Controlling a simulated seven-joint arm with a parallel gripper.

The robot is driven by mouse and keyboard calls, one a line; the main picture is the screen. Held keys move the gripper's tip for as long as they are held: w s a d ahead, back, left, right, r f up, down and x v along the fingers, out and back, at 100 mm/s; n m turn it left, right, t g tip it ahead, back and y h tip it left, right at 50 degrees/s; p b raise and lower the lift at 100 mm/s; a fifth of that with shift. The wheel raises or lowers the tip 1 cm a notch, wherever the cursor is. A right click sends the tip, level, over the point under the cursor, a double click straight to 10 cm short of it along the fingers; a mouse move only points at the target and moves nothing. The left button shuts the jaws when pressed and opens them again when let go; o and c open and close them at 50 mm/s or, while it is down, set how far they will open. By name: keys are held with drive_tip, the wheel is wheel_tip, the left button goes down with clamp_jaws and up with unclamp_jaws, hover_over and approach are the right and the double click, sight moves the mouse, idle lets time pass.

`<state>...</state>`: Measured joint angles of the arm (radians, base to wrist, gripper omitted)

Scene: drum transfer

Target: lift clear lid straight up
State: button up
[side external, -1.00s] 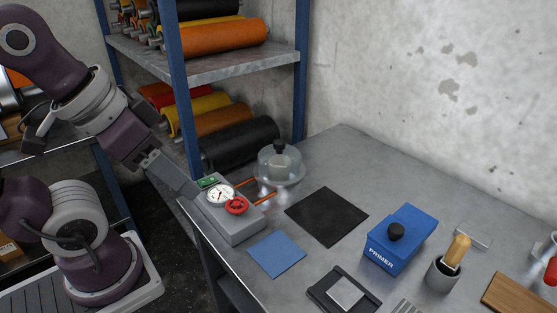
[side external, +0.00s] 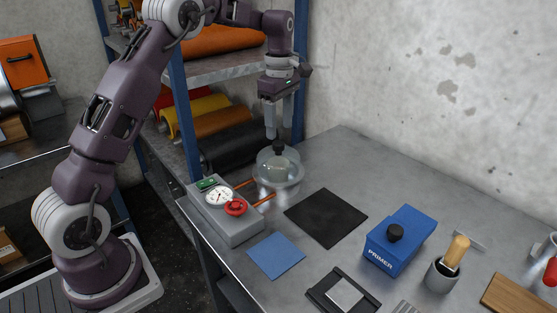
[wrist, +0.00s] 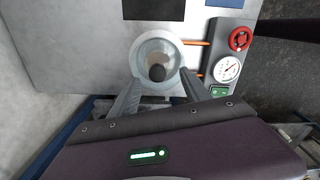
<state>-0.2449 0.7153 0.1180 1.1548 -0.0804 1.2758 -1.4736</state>
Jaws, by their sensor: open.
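The clear lid (side external: 266,160) is a transparent dome with a black knob (side external: 278,147) on top. It stands on a round base on the table and covers a pale block-like object (side external: 279,166). In the wrist view the lid (wrist: 141,49) is a pale ring with the dark knob (wrist: 157,73) near its middle. My gripper (side external: 279,137) points down just above the lid, its fingers apart near knob height. In the wrist view the open fingertips (wrist: 158,76) lie on either side of the knob. Nothing is held.
A grey control box (side external: 228,222) with a gauge and red knob stands left of the lid, joined by orange tubes. A shelf rack of rolls (side external: 240,145) stands close behind. A black mat (side external: 327,217), blue sheet (side external: 276,255) and blue PRIMER box (side external: 400,240) lie to the right.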

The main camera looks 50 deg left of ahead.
sight(279, 143)
drive_tip(key=f, duration=0.7)
drive_tip(key=shift+w+a, duration=0.2)
drive_tip(key=shift+a, duration=0.2)
drive_tip(key=shift+r, duration=0.1)
clamp_jaws()
idle(0.7)
